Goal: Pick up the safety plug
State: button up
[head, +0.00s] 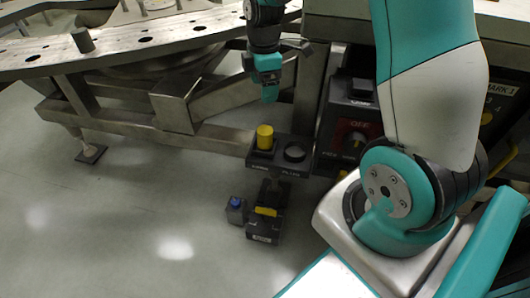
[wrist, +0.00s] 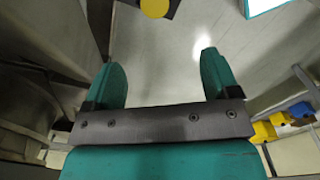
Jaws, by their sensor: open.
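The safety plug, a yellow cylinder (head: 265,137), stands upright in the left seat of a dark bracket (head: 284,169) with small lettering on its front. Its round yellow top (wrist: 155,7) also shows at the top edge of the wrist view, partly cut off. My gripper (head: 270,95) points down above the plug, apart from it. In the wrist view its two teal fingers (wrist: 161,62) are spread apart, with only floor seen between them, and the plug lies beyond the tips. The head view shows the fingers nearly overlapping.
Right of the plug is a dark round socket (head: 294,153). A dark control box (head: 352,125) with a red dial stands close on the right. Below are a dark block with a yellow part (head: 266,213) and a blue-topped block (head: 236,209). The steel turret plate (head: 150,42) spans the upper left.

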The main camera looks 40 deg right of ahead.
aim_at(266, 130)
jog(key=f+b, duration=0.1)
jog(key=f, duration=0.3)
jog(key=f+b, duration=0.1)
jog(key=f, duration=0.3)
jog(key=f+b, duration=0.1)
jog(key=f, duration=0.3)
jog(key=shift+d+f, duration=0.25)
jog(key=shift+f, duration=0.15)
jog(key=f, duration=0.1)
jog(key=f+b, duration=0.1)
jog(key=f, duration=0.1)
jog(key=f+b, duration=0.1)
jog(key=f, duration=0.1)
jog(key=shift+w+d+f, duration=0.1)
jog(key=shift+w+d, duration=0.15)
jog(key=c, duration=1.1)
